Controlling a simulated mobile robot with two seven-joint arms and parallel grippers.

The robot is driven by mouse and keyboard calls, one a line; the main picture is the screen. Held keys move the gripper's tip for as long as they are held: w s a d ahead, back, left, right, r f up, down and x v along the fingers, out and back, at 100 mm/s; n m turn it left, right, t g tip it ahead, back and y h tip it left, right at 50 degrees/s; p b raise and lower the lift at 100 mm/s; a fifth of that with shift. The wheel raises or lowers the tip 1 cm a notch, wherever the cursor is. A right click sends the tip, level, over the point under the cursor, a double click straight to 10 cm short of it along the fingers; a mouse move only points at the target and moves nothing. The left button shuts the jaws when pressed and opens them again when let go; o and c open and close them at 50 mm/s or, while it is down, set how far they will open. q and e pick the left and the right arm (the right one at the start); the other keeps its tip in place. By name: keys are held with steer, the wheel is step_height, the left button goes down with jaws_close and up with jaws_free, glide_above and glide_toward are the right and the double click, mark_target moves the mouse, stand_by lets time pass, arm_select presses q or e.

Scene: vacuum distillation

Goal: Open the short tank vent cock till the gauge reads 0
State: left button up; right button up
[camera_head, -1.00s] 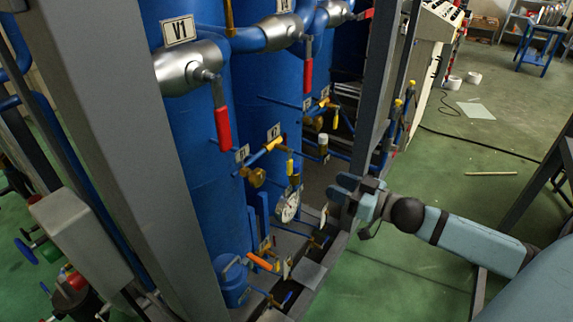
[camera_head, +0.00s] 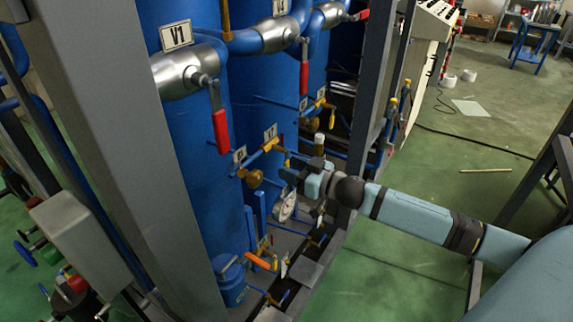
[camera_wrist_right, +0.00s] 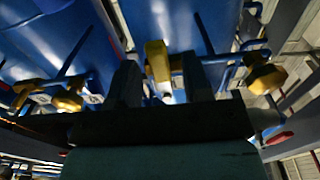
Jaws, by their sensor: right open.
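My right gripper (camera_head: 288,174) is in front of the blue tank (camera_head: 265,95), level with the small yellow and brass fittings and just above the round white gauge (camera_head: 286,206). It partly covers the gauge, whose reading is too small to make out. In the right wrist view my two dark fingers (camera_wrist_right: 160,84) stand apart, with a yellow cock handle (camera_wrist_right: 156,58) between or just beyond them; contact cannot be told. A yellow fitting (camera_head: 270,145) beside a label sits just above and left of the gripper. Which cock is the vent cock is unclear. My left gripper is out of view.
A grey frame post (camera_head: 372,110) stands close to the right of my right gripper. Red-handled valves (camera_head: 221,130) hang above and to the left. An orange handle (camera_head: 258,260) is lower down. The green floor (camera_head: 400,265) to the right is open.

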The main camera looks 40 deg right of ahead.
steer(key=shift+x, duration=0.85)
jaws_close()
steer(key=shift+d, duration=0.1)
